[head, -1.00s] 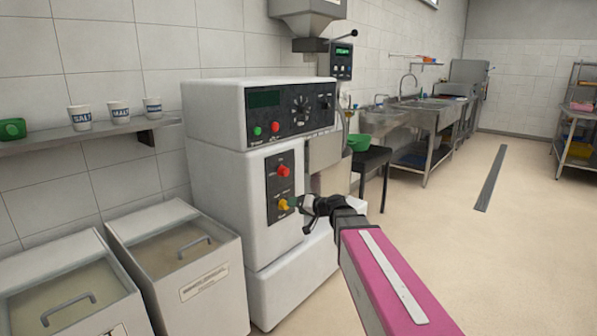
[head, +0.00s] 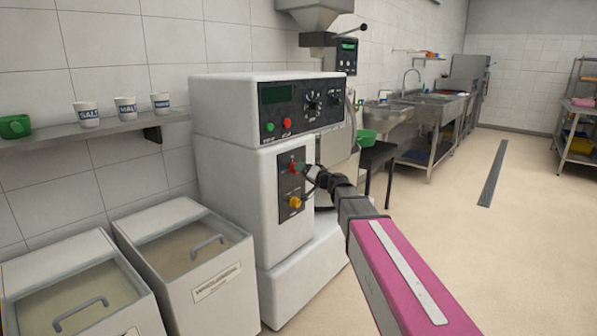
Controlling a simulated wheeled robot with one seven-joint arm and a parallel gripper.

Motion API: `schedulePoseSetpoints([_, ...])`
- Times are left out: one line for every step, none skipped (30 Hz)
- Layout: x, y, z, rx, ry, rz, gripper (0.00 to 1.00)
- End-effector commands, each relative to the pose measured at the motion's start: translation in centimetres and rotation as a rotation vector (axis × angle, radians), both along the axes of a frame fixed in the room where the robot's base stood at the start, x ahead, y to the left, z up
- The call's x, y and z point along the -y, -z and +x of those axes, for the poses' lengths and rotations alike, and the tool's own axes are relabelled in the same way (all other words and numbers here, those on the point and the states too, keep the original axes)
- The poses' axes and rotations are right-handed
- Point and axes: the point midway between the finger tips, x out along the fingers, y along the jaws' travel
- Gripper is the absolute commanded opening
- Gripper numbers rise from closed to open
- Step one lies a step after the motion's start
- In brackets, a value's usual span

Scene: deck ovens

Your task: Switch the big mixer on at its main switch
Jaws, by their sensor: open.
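The big mixer (head: 225,190) is a white machine against the tiled wall. A black switch plate (head: 285,188) on its lower front carries a red knob (head: 299,166) above and a yellow knob (head: 295,202) below. The small labels are too blurred to read, so I cannot tell which knob is the main switch. My gripper (head: 303,172) is open, with its tips at the red knob and partly covering it. A small green patch shows there. I cannot tell whether the tips touch the knob.
The mixer's upper panel (head: 300,102) has a dark display, a green button, a red button and dials. Two lidded bins (head: 185,250) stand left of the mixer, below a shelf (head: 70,138) with cups. Sinks (head: 420,110) stand behind.

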Motion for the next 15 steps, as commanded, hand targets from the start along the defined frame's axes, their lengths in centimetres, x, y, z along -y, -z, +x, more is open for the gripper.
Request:
schedulePoseSetpoints([-0.7, 0.0, 0.9, 0.000, -0.001, 0.001, 0.69])
schedulePoseSetpoints([-1.1, 0.0, 1.3, 0.000, -0.001, 0.000, 0.69])
schedulePoseSetpoints([-1.5, 0.0, 1.6, 0.000, -0.001, 0.000, 0.69])
schedulePoseSetpoints([-1.8, 0.0, 1.8, 0.000, -0.001, 0.000, 0.69])
schedulePoseSetpoints([-2.0, 0.0, 2.0, 0.000, -0.001, 0.000, 0.69])
schedulePoseSetpoints([-2.2, 0.0, 2.2, 0.000, -0.001, 0.000, 0.69])
schedulePoseSetpoints([-2.3, 0.0, 2.3, 0.000, -0.001, -0.001, 0.69])
schedulePoseSetpoints([-2.4, 0.0, 2.4, 0.000, 0.000, 0.000, 0.69])
schedulePoseSetpoints([-2.5, 0.0, 2.4, 0.000, 0.000, 0.000, 0.69])
schedulePoseSetpoints([-2.5, 0.0, 2.4, 0.000, 0.000, 0.000, 0.69])
schedulePoseSetpoints([-2.5, 0.0, 2.4, 0.000, 0.000, 0.000, 0.69])
schedulePoseSetpoints([-2.5, 0.0, 2.4, 0.000, 0.000, 0.000, 0.69])
schedulePoseSetpoints([-2.5, 0.0, 2.4, 0.000, 0.000, 0.000, 0.69])
schedulePoseSetpoints([-2.5, 0.0, 2.4, 0.000, 0.001, -0.001, 0.69])
schedulePoseSetpoints([-2.5, 0.0, 2.4, 0.000, 0.000, 0.000, 0.69])
